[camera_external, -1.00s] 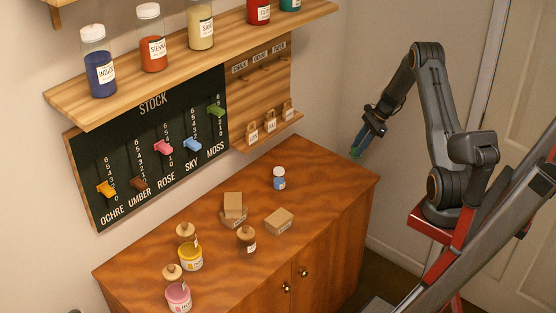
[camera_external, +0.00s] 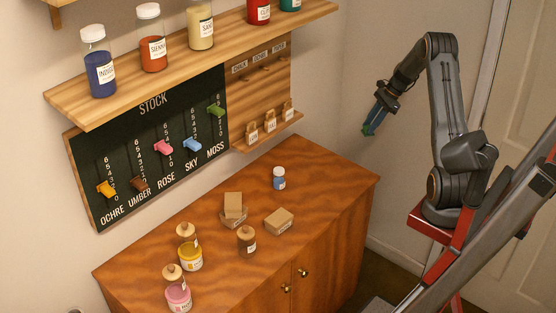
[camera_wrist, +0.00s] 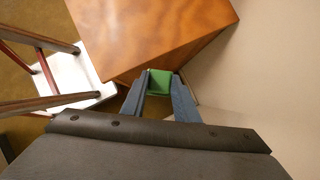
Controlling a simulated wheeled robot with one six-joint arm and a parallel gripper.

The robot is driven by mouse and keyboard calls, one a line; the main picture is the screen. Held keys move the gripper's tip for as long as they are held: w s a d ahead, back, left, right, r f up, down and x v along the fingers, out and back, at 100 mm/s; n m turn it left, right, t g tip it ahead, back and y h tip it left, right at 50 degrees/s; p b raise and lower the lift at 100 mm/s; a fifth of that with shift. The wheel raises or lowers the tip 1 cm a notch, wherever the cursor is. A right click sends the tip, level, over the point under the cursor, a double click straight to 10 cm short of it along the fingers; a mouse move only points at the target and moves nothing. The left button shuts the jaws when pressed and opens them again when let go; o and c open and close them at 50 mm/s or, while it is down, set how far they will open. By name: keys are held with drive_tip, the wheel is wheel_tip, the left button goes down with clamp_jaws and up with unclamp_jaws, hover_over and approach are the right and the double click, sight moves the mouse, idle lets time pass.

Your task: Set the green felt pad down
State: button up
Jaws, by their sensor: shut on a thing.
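The green felt pad (camera_wrist: 160,81) is held between the two fingertips of my gripper (camera_wrist: 159,88) in the wrist view. In the external view my gripper (camera_external: 372,124) hangs in the air, beyond the right back corner of the wooden cabinet (camera_external: 335,195) and above its top. The pad is hard to make out there, a small greenish patch near the fingertips. In the wrist view the cabinet top (camera_wrist: 150,30) lies beyond the pad, and the two look apart in height.
On the cabinet stand a small blue jar (camera_external: 279,179), cardboard boxes (camera_external: 279,221), a brown jar (camera_external: 247,241), a yellow jar (camera_external: 191,257) and a pink jar (camera_external: 178,296). The cabinet's right end is clear. A shelf with bottles (camera_external: 190,48) and a stock board (camera_external: 150,150) are on the wall.

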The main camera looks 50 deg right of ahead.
sight(368, 127)
drive_tip(key=r, duration=0.4)
drive_tip(key=shift+w+a+r, duration=0.25)
drive_tip(key=shift+w+a, duration=0.05)
drive_tip(key=shift+a, duration=0.1)
drive_tip(key=w+a+n+b, duration=0.1)
drive_tip(key=w+a, duration=0.4)
drive_tip(key=a, duration=0.6)
drive_tip(key=w+a+b, duration=0.1)
drive_tip(key=w+a, duration=0.3)
drive_tip(key=a, duration=0.7)
drive_tip(key=w+a+n+b, duration=0.1)
drive_tip(key=w+a, duration=0.4)
drive_tip(key=a, duration=0.6)
drive_tip(key=a+g, duration=0.1)
drive_tip(key=a, duration=1.4)
drive_tip(key=shift+y, duration=0.3)
drive_tip(key=f, duration=1)
drive_tip(key=shift+s, duration=0.35)
drive_tip(key=shift+f+p, duration=0.75)
drive_tip(key=shift+f, duration=1.85)
drive_tip(key=shift+f, duration=0.1)
drive_tip(key=o, duration=0.6)
drive_tip(key=shift+f, duration=0.1)
drive_tip(key=o, duration=0.4)
